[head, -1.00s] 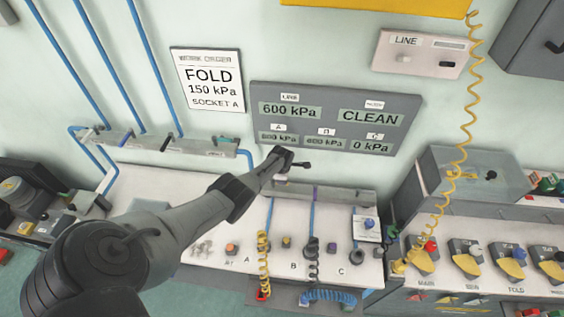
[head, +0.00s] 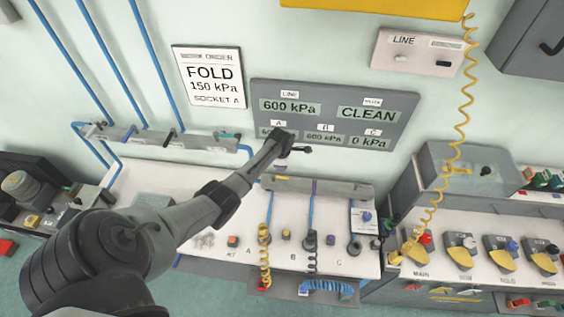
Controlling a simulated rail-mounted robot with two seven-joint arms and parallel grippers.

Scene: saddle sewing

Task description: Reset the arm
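My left arm comes in from the lower left and reaches up across the bench. Its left gripper (head: 304,150) is small and dark, in front of the lower edge of the grey gauge panel (head: 335,92). It is too small to tell whether its fingers are open or shut, and I see nothing held in it. The arm's end partly covers the A readout. The panel reads LINE 600 kPa, B 600 kPa, C 0 kPa and CLEAN. My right gripper is not in view.
A white bench (head: 200,262) holds sockets marked A, B and C, with a yellow coil (head: 264,262) and a blue coil (head: 328,287). A work order sign (head: 209,77) reads FOLD, 150 kPa, SOCKET A. A long yellow coil (head: 466,98) hangs at right above several yellow-handled valves.

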